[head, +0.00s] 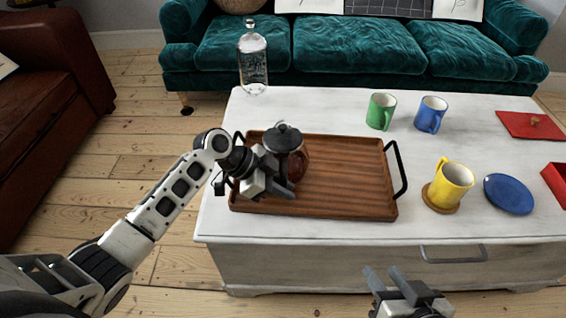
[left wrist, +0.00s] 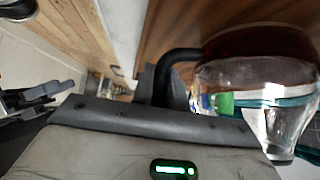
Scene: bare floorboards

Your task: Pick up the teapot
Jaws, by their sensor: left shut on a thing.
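The teapot (head: 294,160) has clear glass, a dark lid and brown liquid inside. It is upright over the left part of the brown wooden tray (head: 345,175); I cannot tell whether its base touches the tray. My left gripper (head: 279,183) reaches in from the left and is shut on the teapot, covering its left side and the spot held. In the left wrist view the teapot (left wrist: 262,75) is at the right, close to the gripper. My right gripper (head: 383,276) is open and empty in front of the table, at the bottom.
On the white table (head: 300,112) stand a glass bottle (head: 253,65), a green mug (head: 381,112), a blue mug (head: 430,114), a yellow mug (head: 452,185) on a coaster, a blue plate (head: 508,194) and a red lid (head: 531,125). A teal sofa (head: 350,45) is behind.

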